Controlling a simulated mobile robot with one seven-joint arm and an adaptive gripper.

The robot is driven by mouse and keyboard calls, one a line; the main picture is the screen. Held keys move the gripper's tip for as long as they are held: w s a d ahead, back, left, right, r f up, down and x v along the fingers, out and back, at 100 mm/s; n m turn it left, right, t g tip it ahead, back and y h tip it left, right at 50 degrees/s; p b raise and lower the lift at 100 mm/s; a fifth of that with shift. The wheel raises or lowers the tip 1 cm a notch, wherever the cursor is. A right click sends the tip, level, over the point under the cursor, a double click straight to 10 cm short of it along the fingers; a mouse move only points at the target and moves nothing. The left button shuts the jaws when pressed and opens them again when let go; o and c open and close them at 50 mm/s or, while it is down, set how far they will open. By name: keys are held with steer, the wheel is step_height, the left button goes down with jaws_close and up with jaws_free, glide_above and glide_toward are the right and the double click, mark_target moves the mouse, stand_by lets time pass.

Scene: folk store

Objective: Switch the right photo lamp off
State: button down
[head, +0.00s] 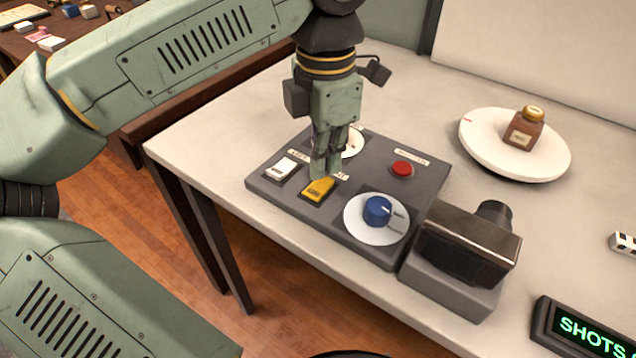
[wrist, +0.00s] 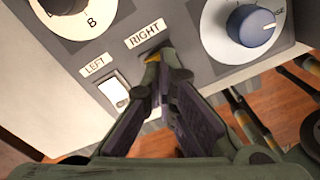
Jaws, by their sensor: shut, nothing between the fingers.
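A grey control panel (head: 345,215) lies on the white table. Its yellow rocker switch (head: 318,189) sits under the RIGHT label, which reads clearly in the wrist view (wrist: 146,33). In the wrist view only a sliver of the yellow switch (wrist: 153,58) shows; my fingertips cover the rest. My gripper (head: 326,174) is shut and empty, pointing down with its tips at the upper end of the yellow switch. I cannot tell whether the tips touch it. The lamp itself is not in view.
A white rocker switch (head: 279,168) labelled LEFT is close on the left. A blue knob (head: 378,209), a red button (head: 402,168) and a partly hidden white dial (head: 351,146) share the panel. A camera (head: 468,245) stands at its right; a turntable (head: 478,158) holds a brown jar (head: 523,133).

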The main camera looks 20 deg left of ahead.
mark_target(324, 180)
steer(key=shift+f+b, duration=0.75)
steer(key=shift+f, duration=0.25)
steer(key=shift+r, duration=0.15)
steer(key=shift+r+p, duration=2.5)
steer(key=shift+r, duration=0.95)
